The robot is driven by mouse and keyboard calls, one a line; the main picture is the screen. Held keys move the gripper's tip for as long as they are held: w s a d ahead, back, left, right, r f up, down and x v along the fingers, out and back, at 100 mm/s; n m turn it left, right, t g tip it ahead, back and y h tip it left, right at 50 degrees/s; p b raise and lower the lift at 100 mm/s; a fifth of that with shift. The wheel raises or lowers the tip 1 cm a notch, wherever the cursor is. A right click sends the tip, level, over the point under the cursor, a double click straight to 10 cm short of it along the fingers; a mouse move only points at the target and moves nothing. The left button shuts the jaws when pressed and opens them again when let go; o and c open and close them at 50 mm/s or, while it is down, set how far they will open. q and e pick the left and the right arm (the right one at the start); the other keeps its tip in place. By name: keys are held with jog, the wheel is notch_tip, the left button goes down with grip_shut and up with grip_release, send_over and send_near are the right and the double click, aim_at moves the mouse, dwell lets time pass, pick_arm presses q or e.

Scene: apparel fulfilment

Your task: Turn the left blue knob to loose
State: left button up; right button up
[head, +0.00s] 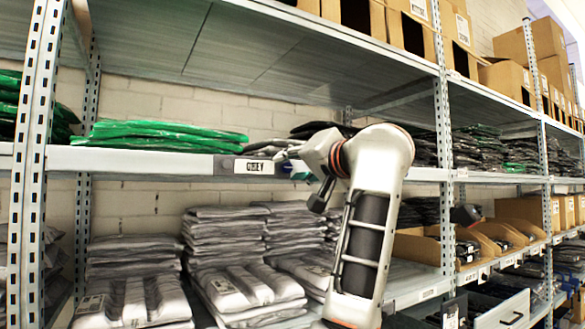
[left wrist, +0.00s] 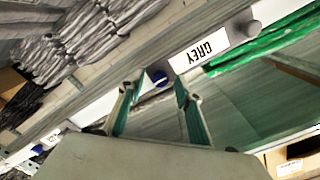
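A blue knob (left wrist: 157,78) with a pale bar across its face sits on the shelf's front edge beside the GREY label (left wrist: 203,50) in the left wrist view. A small part of it shows right of the label in the head view (head: 287,168). My left gripper (left wrist: 155,88) is open, with a green-lined finger on each side of this knob; contact cannot be told. In the head view my left gripper (head: 290,154) is at the shelf edge, partly hidden by its own wrist. A second blue knob (left wrist: 37,150) is farther along the edge. My right gripper is not in view.
Green bagged garments (head: 165,135) lie on the shelf above the label. Stacks of grey bagged garments (head: 225,235) fill the shelf below. A grey round knob (left wrist: 252,28) is at the label's other end. A perforated upright (head: 32,150) stands at left.

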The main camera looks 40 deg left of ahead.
pick_arm(q)
notch_tip(320, 180, up, 10)
dwell(0.6)
dwell(0.4)
